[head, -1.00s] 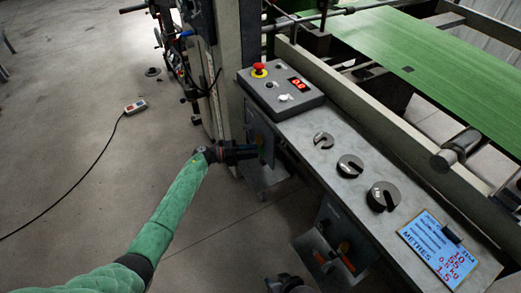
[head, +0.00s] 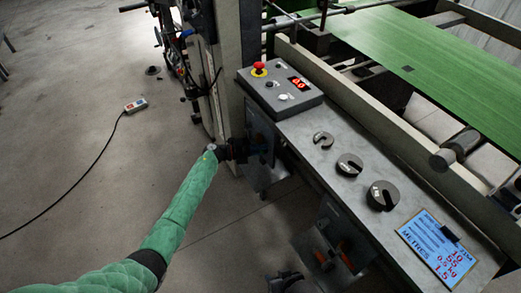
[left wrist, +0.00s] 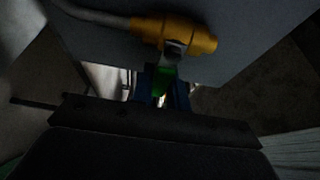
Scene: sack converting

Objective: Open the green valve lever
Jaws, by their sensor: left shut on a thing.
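The green valve lever (left wrist: 162,78) shows in the left wrist view as a small green piece below a yellow valve body (left wrist: 200,38). My left gripper (left wrist: 162,95) is shut on the green lever, with a blue finger on each side of it. In the head view my left gripper (head: 264,147) is at the side panel under the control box, and the lever is hidden there. My right gripper (head: 287,282) is a dark shape at the bottom edge; its jaws cannot be made out.
A control box (head: 279,96) with a red button sits on the grey bench (head: 335,130). Several slotted weights (head: 383,196) and a blue display (head: 437,245) are on the bench. Orange-handled parts (head: 322,257) show below it. A cable with a switch box (head: 136,105) lies on the floor.

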